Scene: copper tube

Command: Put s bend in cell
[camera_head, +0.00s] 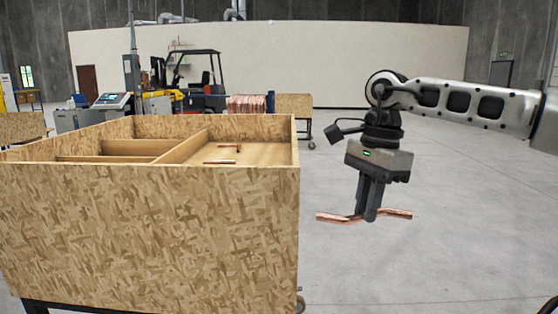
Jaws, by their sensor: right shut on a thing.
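My right gripper (367,214) is shut on a copper s bend (332,217), a bent tube held roughly level with an end sticking out on each side of the fingers. It hangs in the air to the right of the wooden crate (150,230), apart from it. The crate is open at the top and split by dividers into cells. The right cell (262,154) holds copper pieces (229,147) on its floor. The floors of the left cells are mostly hidden by the front wall. My left gripper is not in view.
The crate's near right corner and tall side wall stand between the held tube and the cells. Open concrete floor (450,250) lies to the right. A forklift (190,80), a control console (110,101) and another cart (293,106) with copper stock beside it stand behind.

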